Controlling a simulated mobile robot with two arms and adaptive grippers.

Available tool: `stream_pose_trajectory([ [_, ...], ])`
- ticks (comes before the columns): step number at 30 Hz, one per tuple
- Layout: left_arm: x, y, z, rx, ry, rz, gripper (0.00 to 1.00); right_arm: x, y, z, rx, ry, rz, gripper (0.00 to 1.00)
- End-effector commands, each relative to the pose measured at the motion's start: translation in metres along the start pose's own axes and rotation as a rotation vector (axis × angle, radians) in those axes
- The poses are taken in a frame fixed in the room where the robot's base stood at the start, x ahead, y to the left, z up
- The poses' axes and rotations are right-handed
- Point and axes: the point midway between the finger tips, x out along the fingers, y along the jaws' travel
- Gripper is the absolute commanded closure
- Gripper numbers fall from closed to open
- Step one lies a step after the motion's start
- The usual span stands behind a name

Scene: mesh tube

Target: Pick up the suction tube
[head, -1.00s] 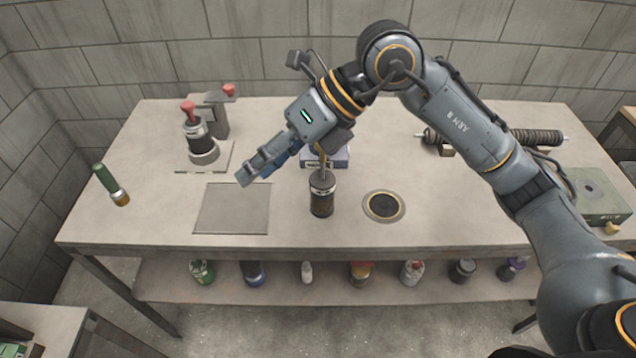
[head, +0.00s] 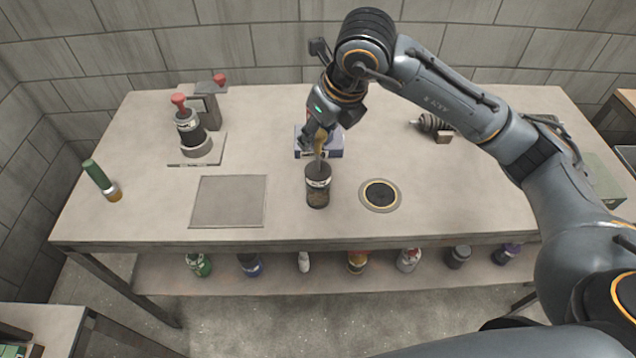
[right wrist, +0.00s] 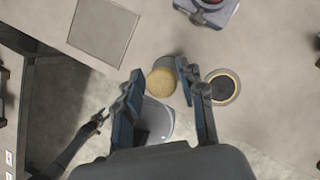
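I take the suction tube (head: 320,142) to be the slim piece with a tan upper part that stands upright in a dark canister (head: 317,192) on the table. In the right wrist view the tan round end of the suction tube (right wrist: 161,82) shows end-on, with the grey canister partly hidden behind it. My right gripper (head: 318,140) points down above the canister, around the tube's upper part. In the right wrist view its two fingers (right wrist: 160,75) are spread, with the tan end between them; I see no firm contact. My left gripper is not in view.
A square plate (head: 228,201) lies left of the canister and a round drain (head: 380,195) right of it. A blue box (head: 331,150) stands behind. A red-topped device (head: 191,130) and green-handled tool (head: 101,179) are at left. Bottles line the shelf below.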

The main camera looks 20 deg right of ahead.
Motion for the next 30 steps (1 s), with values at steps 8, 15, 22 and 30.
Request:
stream_pose_trajectory([
  [8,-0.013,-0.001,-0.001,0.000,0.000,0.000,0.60,0.037,-0.001,-0.006,0.001,0.005,0.003,0.61],
  [15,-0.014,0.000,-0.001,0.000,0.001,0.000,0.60,0.052,-0.001,-0.005,0.000,0.001,0.002,0.61],
  [22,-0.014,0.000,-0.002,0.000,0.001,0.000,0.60,0.051,-0.001,-0.005,-0.001,0.000,0.002,0.79],
  [30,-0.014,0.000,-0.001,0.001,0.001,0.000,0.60,0.051,-0.001,-0.005,-0.001,0.000,0.002,1.00],
])
